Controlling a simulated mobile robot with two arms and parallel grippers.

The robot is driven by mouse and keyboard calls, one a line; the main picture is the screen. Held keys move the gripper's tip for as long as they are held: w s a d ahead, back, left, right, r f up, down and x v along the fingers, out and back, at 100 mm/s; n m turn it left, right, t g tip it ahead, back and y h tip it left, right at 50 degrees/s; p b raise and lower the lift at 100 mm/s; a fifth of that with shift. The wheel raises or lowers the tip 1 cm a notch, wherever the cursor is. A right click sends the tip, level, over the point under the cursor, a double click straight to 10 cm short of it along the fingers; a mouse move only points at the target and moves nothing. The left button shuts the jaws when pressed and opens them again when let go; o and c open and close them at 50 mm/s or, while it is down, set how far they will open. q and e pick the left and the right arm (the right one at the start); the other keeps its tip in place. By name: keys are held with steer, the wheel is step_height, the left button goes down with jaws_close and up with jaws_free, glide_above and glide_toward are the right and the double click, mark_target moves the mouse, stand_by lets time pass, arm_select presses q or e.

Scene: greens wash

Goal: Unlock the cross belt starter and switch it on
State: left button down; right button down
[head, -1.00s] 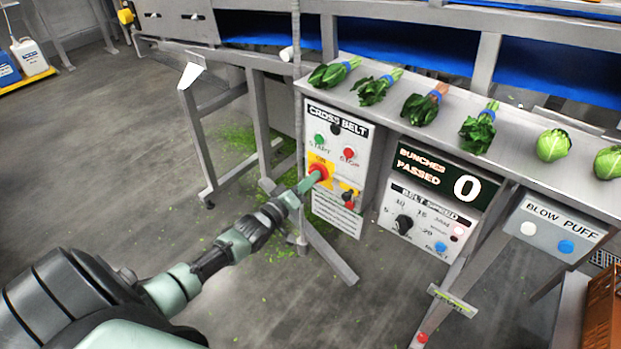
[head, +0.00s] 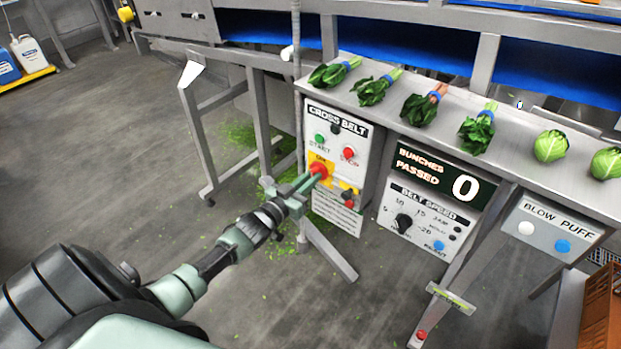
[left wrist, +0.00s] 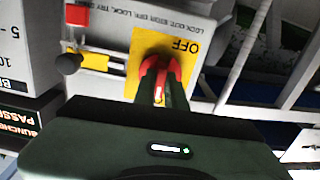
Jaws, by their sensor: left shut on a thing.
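The cross belt starter (head: 336,150) is a pale panel with a green START button (head: 319,139) and a red STOP button (head: 348,154). Below them, a red rotary handle (head: 318,168) sits on a yellow plate; it also shows in the left wrist view (left wrist: 149,64), where the plate (left wrist: 186,45) reads OFF. My left gripper (head: 310,178) is shut on this handle, its fingers partly hiding it. To the handle's lower right is a yellow piece with black and red parts (head: 349,203); I cannot tell whether a lock is there. My right gripper is not in view.
A bunches counter (head: 466,188) reads 0 above a belt speed panel (head: 405,223). A blow puff box (head: 545,229) is further right. Several greens lie on the metal shelf (head: 395,109) above. A slanted metal leg (head: 330,253) stands below the starter.

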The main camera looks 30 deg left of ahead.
arm_select(q)
steer(key=shift+f+m, duration=0.1)
steer(key=shift+m, duration=0.3)
steer(key=c, duration=1.5)
jaws_free()
steer(key=s, duration=0.8)
steer(key=shift+a, duration=0.3)
steer(key=shift+w, duration=0.1)
